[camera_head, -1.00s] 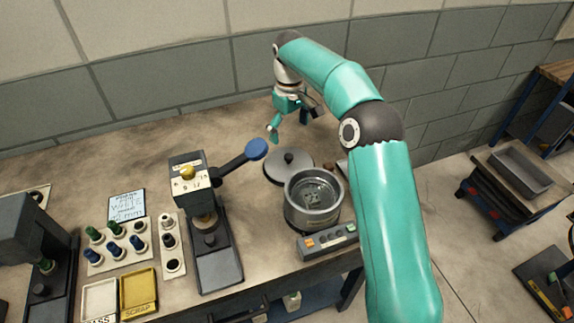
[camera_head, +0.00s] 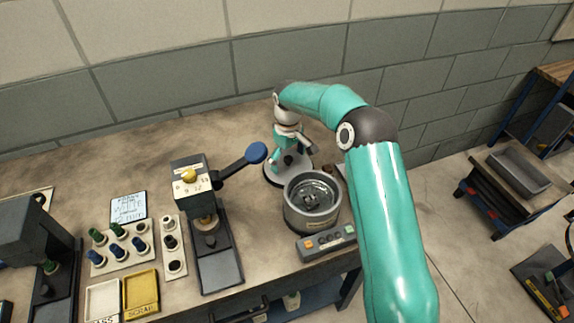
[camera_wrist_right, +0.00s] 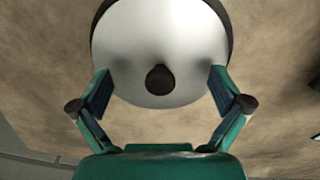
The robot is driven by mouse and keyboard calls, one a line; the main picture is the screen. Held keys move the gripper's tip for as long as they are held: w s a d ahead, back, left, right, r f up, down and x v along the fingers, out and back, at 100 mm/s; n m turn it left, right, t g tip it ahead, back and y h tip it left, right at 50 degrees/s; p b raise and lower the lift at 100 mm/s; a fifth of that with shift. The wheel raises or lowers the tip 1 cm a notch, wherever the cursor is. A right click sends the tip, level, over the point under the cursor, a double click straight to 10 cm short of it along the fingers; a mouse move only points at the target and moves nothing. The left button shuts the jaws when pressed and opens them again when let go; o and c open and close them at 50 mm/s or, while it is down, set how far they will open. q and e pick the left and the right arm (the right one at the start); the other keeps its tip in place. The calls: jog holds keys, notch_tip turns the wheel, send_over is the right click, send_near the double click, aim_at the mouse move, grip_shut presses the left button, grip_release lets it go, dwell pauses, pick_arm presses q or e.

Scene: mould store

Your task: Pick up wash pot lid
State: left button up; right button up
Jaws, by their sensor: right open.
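The wash pot lid (camera_head: 273,177) lies flat on the bench behind the wash pot, partly covered by my right gripper in the head view. In the right wrist view the lid (camera_wrist_right: 160,35) is a pale disc with a dark rim and a dark round knob (camera_wrist_right: 160,79). My right gripper (camera_head: 288,163) is over the lid. In the wrist view its open fingers (camera_wrist_right: 159,88) stand on either side of the knob, apart from it. The open wash pot (camera_head: 312,203) holds liquid and something dark inside. My left gripper is not in view.
A press (camera_head: 205,215) with a blue-knobbed lever (camera_head: 256,152) stands left of the pot. A control box (camera_head: 327,243) with buttons sits in front of the pot. Racks of coloured plugs (camera_head: 119,248) and a yellow scrap tray (camera_head: 140,293) are further left. The bench behind the press is clear.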

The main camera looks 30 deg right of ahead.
jog(key=c, duration=1.5)
jog(key=shift+s, duration=0.1)
grip_shut()
